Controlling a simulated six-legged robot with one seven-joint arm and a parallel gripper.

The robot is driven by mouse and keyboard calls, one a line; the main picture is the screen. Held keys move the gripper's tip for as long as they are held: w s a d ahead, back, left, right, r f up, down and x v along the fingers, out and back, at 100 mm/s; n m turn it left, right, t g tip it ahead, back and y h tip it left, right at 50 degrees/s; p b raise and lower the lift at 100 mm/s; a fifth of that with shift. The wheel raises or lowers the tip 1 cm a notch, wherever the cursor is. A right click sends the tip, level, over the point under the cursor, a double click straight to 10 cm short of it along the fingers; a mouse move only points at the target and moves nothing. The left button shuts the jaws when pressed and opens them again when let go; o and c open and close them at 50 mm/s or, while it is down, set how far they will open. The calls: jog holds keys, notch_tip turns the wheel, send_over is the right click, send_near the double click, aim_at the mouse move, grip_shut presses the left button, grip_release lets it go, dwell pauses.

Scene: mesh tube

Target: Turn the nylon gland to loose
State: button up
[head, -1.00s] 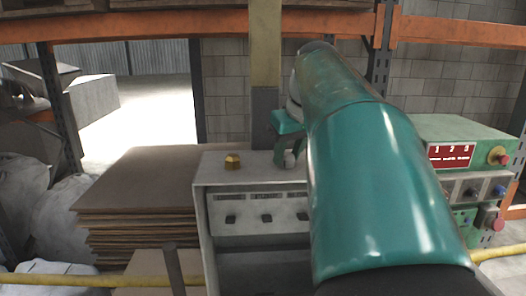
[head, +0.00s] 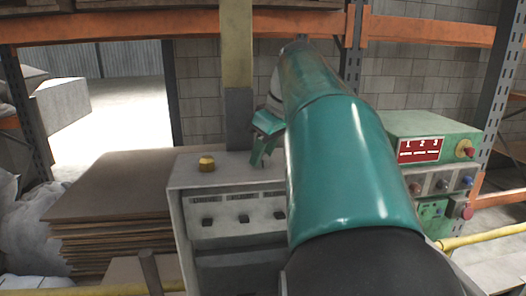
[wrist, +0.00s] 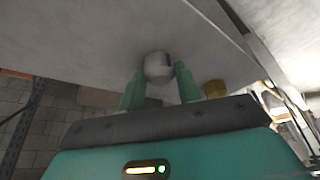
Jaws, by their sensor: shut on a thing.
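The nylon gland (wrist: 157,67) is a pale, rounded knob on the face of a grey metal box (wrist: 95,40). In the wrist view it sits between the tips of the two green fingers of my gripper (wrist: 158,80), which is shut on it. In the head view my gripper (head: 264,146) is at the top of the same box (head: 180,177), partly behind my teal arm. The gland itself cannot be made out there.
A brass gland (head: 206,164) stands left of my gripper on the box top. A yellow-grey post (head: 237,80) rises behind it. Stacked brown sheets (head: 110,200) lie left. A green control unit (head: 430,140) stands right. A yellow rail (head: 480,238) crosses low in front.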

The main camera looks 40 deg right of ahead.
jog(key=o, duration=1)
jog(key=shift+c, duration=0.2)
jog(key=v, duration=1.4)
